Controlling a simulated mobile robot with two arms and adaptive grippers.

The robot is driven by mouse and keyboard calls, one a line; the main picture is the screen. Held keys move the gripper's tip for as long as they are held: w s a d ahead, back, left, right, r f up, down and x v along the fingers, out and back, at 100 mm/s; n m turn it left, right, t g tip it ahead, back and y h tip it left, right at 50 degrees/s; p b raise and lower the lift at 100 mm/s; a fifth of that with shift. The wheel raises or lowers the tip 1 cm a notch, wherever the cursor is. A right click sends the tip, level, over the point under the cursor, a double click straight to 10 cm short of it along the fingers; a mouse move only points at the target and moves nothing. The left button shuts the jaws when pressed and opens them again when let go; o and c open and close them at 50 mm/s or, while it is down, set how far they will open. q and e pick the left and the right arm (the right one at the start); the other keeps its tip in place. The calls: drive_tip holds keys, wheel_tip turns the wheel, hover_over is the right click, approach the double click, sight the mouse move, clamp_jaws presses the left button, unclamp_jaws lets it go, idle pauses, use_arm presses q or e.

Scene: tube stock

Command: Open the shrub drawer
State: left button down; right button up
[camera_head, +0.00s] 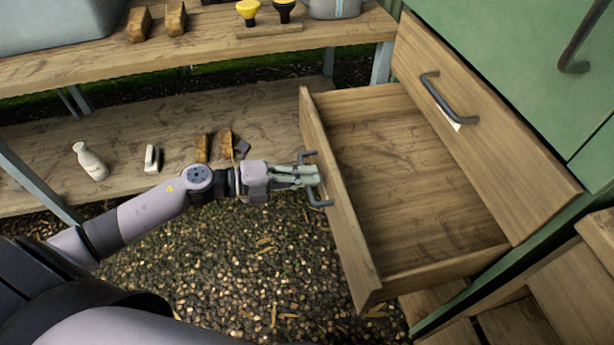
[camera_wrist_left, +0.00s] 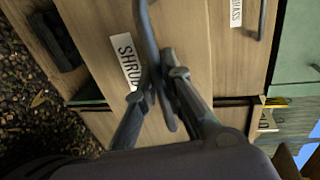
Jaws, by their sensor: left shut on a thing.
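The shrub drawer (camera_head: 345,225) is a wooden drawer pulled well out of the green cabinet. Its inside is bare. In the left wrist view a white label (camera_wrist_left: 126,60) on its front reads "SHRU", with the rest hidden by my finger. My left gripper (camera_head: 312,177) is shut on the drawer's dark bar handle (camera_head: 320,203). In the left wrist view the handle (camera_wrist_left: 148,40) runs between the two fingers of the gripper (camera_wrist_left: 158,85). My right gripper is not in view.
A closed drawer (camera_head: 485,125) with a dark handle sits above and behind the open one. A wooden shelf unit (camera_head: 110,140) stands left, holding a white bottle (camera_head: 90,162) and wooden blocks. Gravel (camera_head: 240,270) lies clear in front of the open drawer.

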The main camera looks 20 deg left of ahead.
use_arm(q)
drive_tip(key=c, duration=1.7)
unclamp_jaws()
drive_tip(key=v, duration=1.2)
drive_tip(key=shift+w, duration=0.1)
